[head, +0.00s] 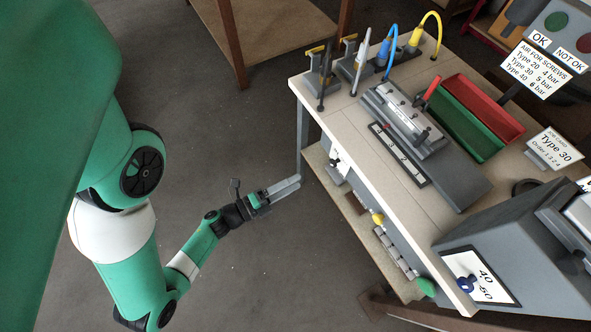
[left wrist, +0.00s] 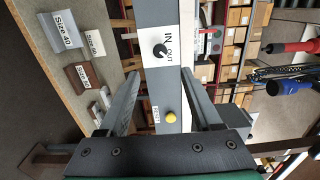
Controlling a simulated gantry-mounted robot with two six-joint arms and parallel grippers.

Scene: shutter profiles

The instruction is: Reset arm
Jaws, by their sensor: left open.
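My left arm, green and white, comes in from the left of the head view. Its gripper (head: 286,188) is over the floor, just off the left side of the workbench (head: 330,110), around the height of its lower shelf. In the left wrist view the gripper (left wrist: 160,100) is open, its two grey fingers wide apart. Nothing is held. Beyond and between the fingers is a grey panel with a black knob (left wrist: 160,50) marked IN and OUT and a yellow button (left wrist: 170,117). My right gripper is in neither view.
On the bench stand a grey clamping fixture (head: 405,115), a green bin (head: 465,125), a red bin (head: 487,105) and upright tools with blue and yellow hoses. A Type 30 job card (head: 555,148) stands at right. Floor left of the bench is clear.

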